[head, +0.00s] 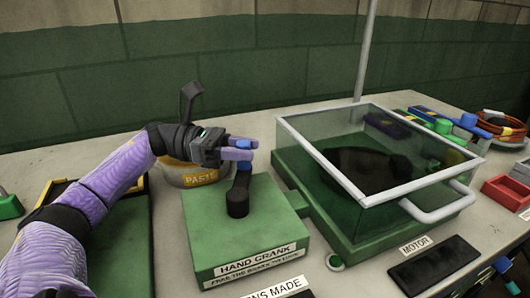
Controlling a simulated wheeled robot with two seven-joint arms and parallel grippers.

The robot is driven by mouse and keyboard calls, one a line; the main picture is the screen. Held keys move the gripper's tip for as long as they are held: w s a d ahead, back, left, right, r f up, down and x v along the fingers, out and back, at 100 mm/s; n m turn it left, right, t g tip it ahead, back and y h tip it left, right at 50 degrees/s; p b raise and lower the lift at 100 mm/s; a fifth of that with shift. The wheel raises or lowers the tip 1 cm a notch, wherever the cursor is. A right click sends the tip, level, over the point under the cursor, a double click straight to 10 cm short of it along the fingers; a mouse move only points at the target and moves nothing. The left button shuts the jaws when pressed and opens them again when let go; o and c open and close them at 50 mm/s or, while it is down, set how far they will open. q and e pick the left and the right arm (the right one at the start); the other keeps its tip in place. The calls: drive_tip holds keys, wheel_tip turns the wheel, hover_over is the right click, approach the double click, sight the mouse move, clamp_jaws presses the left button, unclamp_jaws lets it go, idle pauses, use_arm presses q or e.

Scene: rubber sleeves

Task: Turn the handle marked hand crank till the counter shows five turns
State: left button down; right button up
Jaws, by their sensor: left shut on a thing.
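A green box (262,225) stands mid-table with a label reading "HAND CRANK" on its front edge. A black crank handle (240,190) rises from its top, with a blue knob (244,145) at the upper end. My left gripper (252,149) comes in from the left, shut on the blue knob at the handle's far end. My right gripper is not in view.
A clear-lidded green case (335,197) with a grey handle stands right of the crank box. A tub marked "PASTE" (195,178) is behind my left gripper. A black pad (435,264) labelled "MOTOR", a red tray (505,194) and coiled orange cable (500,124) lie right.

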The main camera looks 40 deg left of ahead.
use_arm(q)
drive_tip(key=shift+c, duration=1.8)
unclamp_jaws()
drive_tip(key=shift+a, duration=0.1)
drive_tip(key=v, duration=1)
drive_tip(key=shift+b, duration=0.35)
drive_tip(key=shift+s, duration=0.1)
